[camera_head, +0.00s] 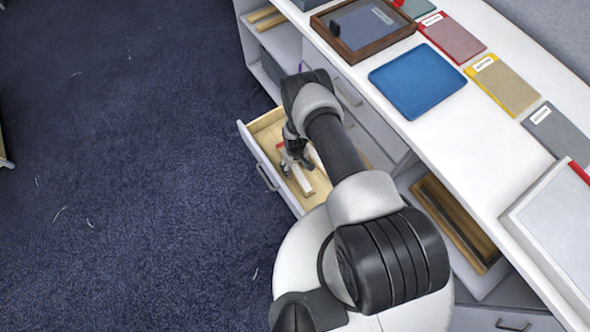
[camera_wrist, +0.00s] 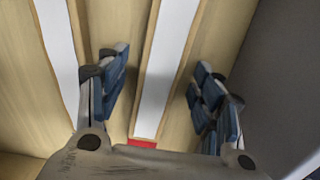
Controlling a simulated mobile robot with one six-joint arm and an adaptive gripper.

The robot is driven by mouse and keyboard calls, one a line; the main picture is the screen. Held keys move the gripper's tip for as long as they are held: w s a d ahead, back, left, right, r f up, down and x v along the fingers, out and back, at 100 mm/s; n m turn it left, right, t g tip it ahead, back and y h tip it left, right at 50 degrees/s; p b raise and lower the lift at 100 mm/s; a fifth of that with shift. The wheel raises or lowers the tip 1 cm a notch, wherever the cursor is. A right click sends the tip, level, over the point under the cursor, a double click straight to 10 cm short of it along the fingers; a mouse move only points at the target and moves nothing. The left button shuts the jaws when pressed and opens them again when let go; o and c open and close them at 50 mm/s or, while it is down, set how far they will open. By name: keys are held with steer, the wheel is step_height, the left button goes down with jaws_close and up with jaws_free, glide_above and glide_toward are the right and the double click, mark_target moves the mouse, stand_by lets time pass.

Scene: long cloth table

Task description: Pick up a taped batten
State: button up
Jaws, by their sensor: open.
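A pale batten (camera_wrist: 165,75) with a white face and wooden edges lies in the open drawer (camera_head: 262,150). In the wrist view it runs between my two open fingers, touching neither as far as I can see. A red patch (camera_wrist: 142,144) shows at its near end, partly hidden by my gripper's body. A second white strip (camera_wrist: 58,45) lies to its left, partly behind the left finger. My gripper (camera_wrist: 160,85) is open and empty, pointing down into the drawer. In the head view my gripper (camera_head: 293,166) hides part of the batten (camera_head: 303,181).
A grey drawer wall (camera_wrist: 278,75) stands close to the right finger. The white counter (camera_head: 440,130) above holds a blue tray (camera_head: 416,82), a wooden frame box (camera_head: 345,42) and several colour samples. Another compartment (camera_head: 455,222) is to the right. Carpet (camera_head: 130,170) is clear at left.

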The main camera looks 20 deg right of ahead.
steer(key=shift+f, duration=0.15)
steer(key=shift+c, duration=0.5)
steer(key=c, duration=1.1)
